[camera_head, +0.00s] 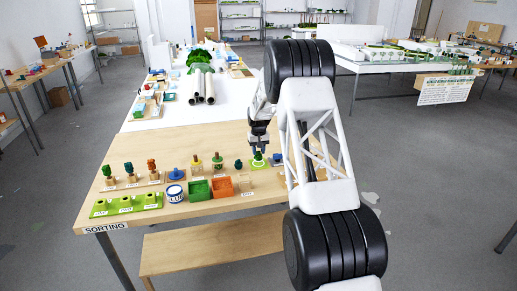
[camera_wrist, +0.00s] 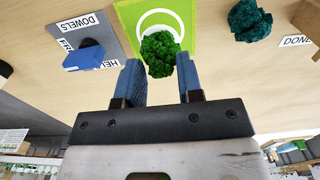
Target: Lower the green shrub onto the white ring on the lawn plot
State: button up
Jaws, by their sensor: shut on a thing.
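The green shrub (camera_wrist: 160,54) is held between the blue fingertips of my gripper (camera_wrist: 161,76) in the wrist view. Behind it lies the bright green lawn plot (camera_wrist: 130,14) with the white ring (camera_wrist: 158,15). The shrub covers part of the ring; I cannot tell whether its base touches the plot. In the head view my gripper (camera_head: 259,147) points down at the plot (camera_head: 252,166), near the right side of the table, and the shrub (camera_head: 258,156) shows below the jaws, over the ring area.
A darker teal shrub (camera_wrist: 250,20) stands beside the plot. On its other side is a grey plate with a blue piece (camera_wrist: 92,57), labelled DOWELS. Green (camera_head: 199,190) and orange (camera_head: 222,188) bins stand at the table's front. Bare wood lies around the plot.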

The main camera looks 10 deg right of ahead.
jog(key=shift+f, duration=0.95)
dwell(0.3)
jog(key=o, duration=0.8)
jog(key=shift+r, duration=3.4)
jog(key=shift+s+r, duration=0.1)
jog(key=shift+r, duration=0.05)
